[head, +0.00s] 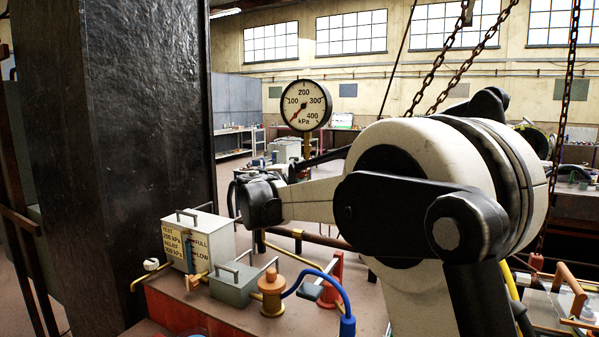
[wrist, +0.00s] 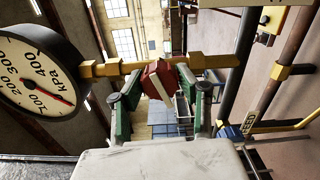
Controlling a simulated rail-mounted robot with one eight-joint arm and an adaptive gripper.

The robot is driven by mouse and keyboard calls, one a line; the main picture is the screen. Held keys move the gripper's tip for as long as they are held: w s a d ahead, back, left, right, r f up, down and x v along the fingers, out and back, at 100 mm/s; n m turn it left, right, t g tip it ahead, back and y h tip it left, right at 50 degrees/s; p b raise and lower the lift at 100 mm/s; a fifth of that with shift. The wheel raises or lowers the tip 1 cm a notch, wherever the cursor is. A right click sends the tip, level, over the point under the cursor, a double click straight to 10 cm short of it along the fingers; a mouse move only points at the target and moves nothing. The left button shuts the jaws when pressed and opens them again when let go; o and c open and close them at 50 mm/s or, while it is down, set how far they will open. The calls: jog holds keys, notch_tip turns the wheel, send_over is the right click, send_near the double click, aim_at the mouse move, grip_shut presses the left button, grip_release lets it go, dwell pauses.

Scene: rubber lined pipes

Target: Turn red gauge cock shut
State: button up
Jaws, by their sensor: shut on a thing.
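In the wrist view the red gauge cock (wrist: 161,80) sits on a brass pipe (wrist: 210,62) that leads to the round pressure gauge (wrist: 38,82). Its red handle has a pale stripe and lies tilted to the pipe. My gripper (wrist: 163,84) has its green fingers on either side of the red handle, shut on it. The gauge also shows in the head view (head: 306,105), with its red needle pointing to the lower left. In the head view my own arm hides the cock and the fingers.
A grey box with FULL and LOW labels (head: 198,240) stands on the red bench (head: 175,310), beside a brass fitting (head: 271,292) with a blue hose (head: 330,280). A dark column (head: 140,140) rises at left. Chains (head: 450,70) hang near my arm.

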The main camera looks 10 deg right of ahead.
jog(key=shift+m, duration=1.9)
jog(key=o, duration=1.2)
jog(key=shift+c, duration=0.2)
jog(key=v, duration=1.2)
jog(key=shift+s+d, duration=0.1)
